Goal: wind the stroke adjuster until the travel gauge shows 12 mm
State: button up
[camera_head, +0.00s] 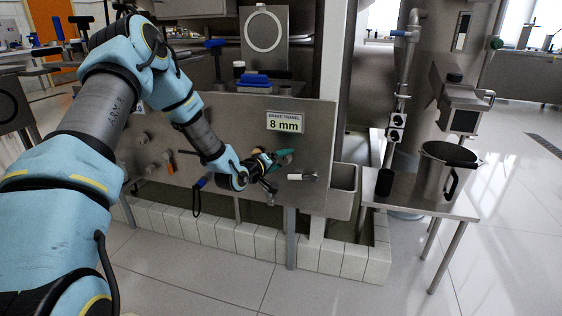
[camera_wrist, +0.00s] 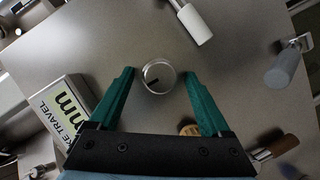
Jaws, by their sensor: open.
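The travel gauge (camera_head: 285,122) on the steel panel reads 8 mm. Part of its label shows at the left in the wrist view (camera_wrist: 62,112). A round metal knob (camera_wrist: 158,76) with a black mark, which looks like the stroke adjuster, stands on the panel. My gripper (camera_head: 280,159) is at the panel, just below the gauge. In the wrist view its green fingers (camera_wrist: 159,72) are open, one on each side of the knob, with a visible gap to it. In the head view my gripper mostly hides the knob.
A white handle (camera_wrist: 196,24) sticks out near the knob; it also shows in the head view (camera_head: 296,177). A grey handle (camera_wrist: 284,67), a brass-coloured fitting (camera_wrist: 189,129) and a brown handle (camera_wrist: 274,148) are nearby. A steel bin (camera_head: 343,184) hangs right of the panel.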

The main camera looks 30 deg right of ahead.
grip_shut()
dwell(0.6)
